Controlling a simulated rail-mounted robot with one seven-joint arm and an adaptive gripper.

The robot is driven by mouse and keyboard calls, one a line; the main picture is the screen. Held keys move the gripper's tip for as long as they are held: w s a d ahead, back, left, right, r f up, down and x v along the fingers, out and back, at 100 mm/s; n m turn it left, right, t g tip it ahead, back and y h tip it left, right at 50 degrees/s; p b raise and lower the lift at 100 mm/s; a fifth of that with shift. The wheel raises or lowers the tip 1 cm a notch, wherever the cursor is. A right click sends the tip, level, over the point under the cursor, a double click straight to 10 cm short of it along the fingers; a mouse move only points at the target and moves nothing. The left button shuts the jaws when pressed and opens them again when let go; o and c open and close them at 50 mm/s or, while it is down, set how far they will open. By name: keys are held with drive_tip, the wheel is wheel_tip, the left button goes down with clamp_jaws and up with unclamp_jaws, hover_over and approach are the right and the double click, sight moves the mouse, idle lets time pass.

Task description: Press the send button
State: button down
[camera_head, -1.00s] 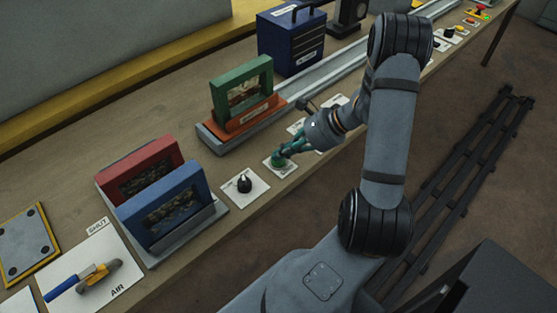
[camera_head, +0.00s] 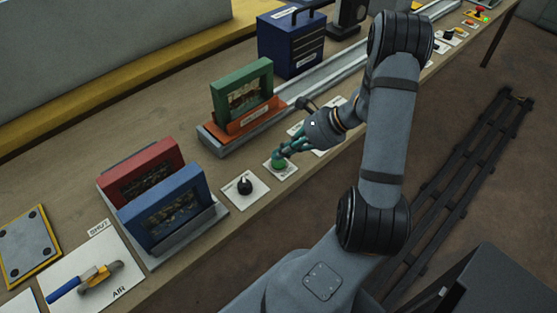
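A green button (camera_head: 279,164) sits on a small white plate (camera_head: 289,171) near the front edge of the bench; its label is too small to read, so I cannot tell for sure that it is the send button. My gripper (camera_head: 285,154) is directly above it, with the teal fingers pointing down and left at the button. The fingertips appear close together and at or just above the button top; contact cannot be made out. Nothing shows held between them.
A black knob (camera_head: 244,186) on a white plate is left of the button. A green frame (camera_head: 243,87) stands in an orange carriage (camera_head: 247,122) behind it. Red (camera_head: 140,170) and blue (camera_head: 165,208) frames stand in a rack. A blue box (camera_head: 291,42) stands further back.

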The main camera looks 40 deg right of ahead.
sight(281, 162)
wheel_tip(281, 162, up, 5)
drive_tip(key=p, duration=0.4)
idle(0.3)
